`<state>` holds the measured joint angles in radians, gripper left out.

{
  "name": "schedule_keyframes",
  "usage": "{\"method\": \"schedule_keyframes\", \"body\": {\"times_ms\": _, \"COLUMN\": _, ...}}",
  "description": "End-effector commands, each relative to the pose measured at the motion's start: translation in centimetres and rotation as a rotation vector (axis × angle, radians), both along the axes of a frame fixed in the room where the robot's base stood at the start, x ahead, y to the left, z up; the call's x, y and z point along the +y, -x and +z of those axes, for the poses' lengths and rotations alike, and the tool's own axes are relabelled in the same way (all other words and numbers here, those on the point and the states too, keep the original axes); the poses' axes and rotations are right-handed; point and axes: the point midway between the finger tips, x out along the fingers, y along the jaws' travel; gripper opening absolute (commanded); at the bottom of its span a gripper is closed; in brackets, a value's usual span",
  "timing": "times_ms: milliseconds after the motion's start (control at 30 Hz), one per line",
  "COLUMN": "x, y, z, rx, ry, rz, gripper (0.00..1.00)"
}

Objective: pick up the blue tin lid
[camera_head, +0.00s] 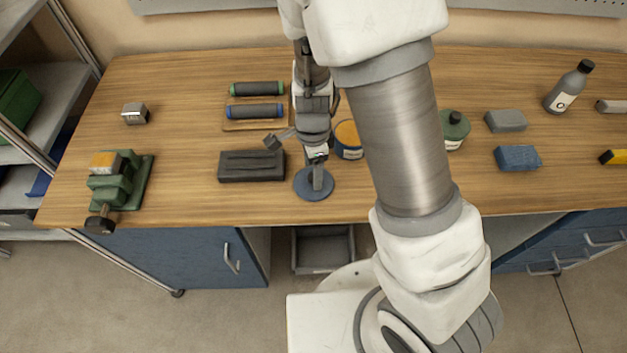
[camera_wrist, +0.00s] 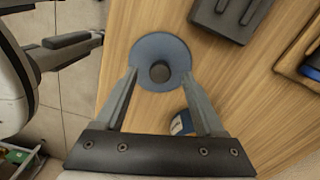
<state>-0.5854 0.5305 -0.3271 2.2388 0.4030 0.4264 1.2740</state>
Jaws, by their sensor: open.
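The blue tin lid (camera_head: 314,188) lies flat on the wooden workbench, near its front edge, as a round disc. In the wrist view the lid (camera_wrist: 160,50) has a dark round knob at its middle. My gripper (camera_wrist: 163,82) is open, with its two fingers spread to either side of the lid's near part. In the head view my gripper (camera_head: 318,180) comes down over the lid and hides part of it. I cannot tell whether the fingertips touch the lid. Nothing is held between the fingers.
A dark grey block (camera_head: 252,166) lies left of the lid. A blue tin with an orange top (camera_head: 348,140) stands behind it to the right, partly hidden by my arm. A green vise (camera_head: 120,182) is at far left. The bench between vise and block is clear.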

Motion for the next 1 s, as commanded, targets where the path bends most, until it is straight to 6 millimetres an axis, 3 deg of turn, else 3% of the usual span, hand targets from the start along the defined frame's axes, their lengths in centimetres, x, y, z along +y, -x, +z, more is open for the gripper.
{"method": "schedule_keyframes", "body": {"times_ms": 133, "x": 0.0, "y": 0.0, "z": -2.0, "rx": 0.002, "ry": 0.000, "rz": -0.002, "gripper": 0.71}}
{"method": "schedule_keyframes", "body": {"times_ms": 433, "x": 0.0, "y": 0.0, "z": -2.3, "rx": -0.001, "ry": 0.000, "rz": 0.001, "gripper": 0.71}}
{"method": "schedule_keyframes", "body": {"times_ms": 833, "x": 0.0, "y": 0.0, "z": -2.3, "rx": 0.000, "ry": 0.000, "rz": 0.000, "gripper": 0.00}}
{"method": "schedule_keyframes", "body": {"times_ms": 1000, "x": 0.0, "y": 0.0, "z": -2.3, "rx": 0.000, "ry": 0.000, "rz": 0.000, "gripper": 0.00}}
